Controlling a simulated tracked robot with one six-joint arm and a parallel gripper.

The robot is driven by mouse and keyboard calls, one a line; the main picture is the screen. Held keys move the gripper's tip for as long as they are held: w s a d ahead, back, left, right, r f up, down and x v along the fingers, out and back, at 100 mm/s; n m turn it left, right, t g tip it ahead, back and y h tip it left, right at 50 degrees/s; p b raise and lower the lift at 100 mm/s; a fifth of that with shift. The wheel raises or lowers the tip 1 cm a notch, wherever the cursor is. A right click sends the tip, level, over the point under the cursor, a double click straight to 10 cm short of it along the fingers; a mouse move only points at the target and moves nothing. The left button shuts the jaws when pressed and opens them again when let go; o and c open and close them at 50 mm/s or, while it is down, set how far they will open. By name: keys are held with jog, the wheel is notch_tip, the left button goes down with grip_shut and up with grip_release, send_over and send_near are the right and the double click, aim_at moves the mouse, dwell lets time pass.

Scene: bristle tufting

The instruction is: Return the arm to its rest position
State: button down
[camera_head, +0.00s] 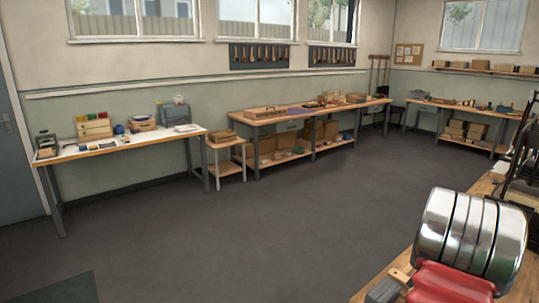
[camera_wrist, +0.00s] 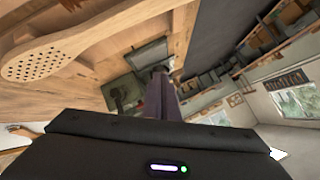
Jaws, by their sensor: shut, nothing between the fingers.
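In the wrist view, the dark housing of my wrist fills the bottom. My gripper (camera_wrist: 161,76) points away from it as one narrow, closed wedge, with nothing visible held. A pale wooden brush body (camera_wrist: 75,48) with rows of small holes in its wide end shows at upper left, on or above a wooden surface (camera_wrist: 205,25). It is apart from my gripper. In the head view I cannot make out my gripper.
In the head view, a metal-banded drum (camera_head: 470,232) with a red part (camera_head: 450,284) is at lower right, by a wooden bench edge (camera_head: 385,278). A white-topped bench (camera_head: 110,148) and a long bench (camera_head: 245,121) line the wall. The grey floor (camera_head: 240,240) between is clear.

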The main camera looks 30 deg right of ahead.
jog(key=w+a+n+y, duration=0.1)
jog(key=a, duration=0.4)
jog(key=w+a+n+y, duration=0.1)
jog(key=w+a+n, duration=0.1)
jog(key=a, duration=0.3)
jog(key=w+a+n+y, duration=0.2)
jog(key=a, duration=0.3)
jog(key=shift+w+a+r, duration=0.15)
jog(key=shift+r, duration=0.2)
jog(key=s+a+r+n+y, duration=0.1)
jog(key=a+r+n, duration=0.4)
jog(key=a, duration=1.2)
jog(key=a+r+n+t+y, duration=0.1)
jog(key=a+r+n+y, duration=0.2)
jog(key=a, duration=1.5)
jog(key=s+a+r+n+t+y, duration=0.1)
jog(key=a+r+n, duration=0.5)
jog(key=a, duration=1.2)
jog(key=n+y, duration=0.1)
jog(key=n, duration=0.2)
jog(key=shift+s+r, duration=0.35)
jog(key=shift+r, duration=0.05)
